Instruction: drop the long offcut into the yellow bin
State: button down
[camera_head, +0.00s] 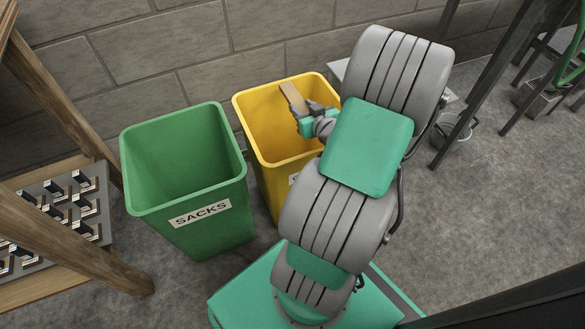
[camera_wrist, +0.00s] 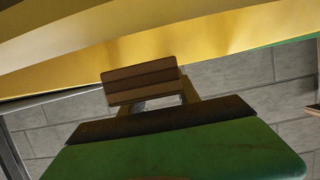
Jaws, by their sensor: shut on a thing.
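The long offcut (camera_head: 291,96) is a light brown wooden piece in the head view. My gripper (camera_head: 301,110) is shut on it and holds it tilted over the mouth of the yellow bin (camera_head: 255,122). The lower part of the offcut is hidden by my gripper. In the wrist view, a brown block-like shape (camera_wrist: 140,80) shows at my fingers, against the yellow bin wall (camera_wrist: 215,38). I cannot tell how far above or below the rim the offcut is. The right part of the bin and its label are partly hidden by my arm.
A green bin (camera_head: 215,206) labelled SACKS stands close on the left of the yellow bin. A block wall (camera_head: 150,50) is behind both. A wooden rack (camera_head: 100,265) is at the left. A grey bucket (camera_head: 450,135) stands at the right, with bare floor in front of it.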

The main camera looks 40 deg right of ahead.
jog(key=c, duration=0.8)
grip_release()
jog(key=shift+f, duration=0.1)
jog(key=p+v, duration=0.2)
jog(key=v, duration=0.5)
jog(key=shift+s, duration=0.2)
jog(key=shift+s+a, duration=0.15)
jog(key=shift+s, duration=0.05)
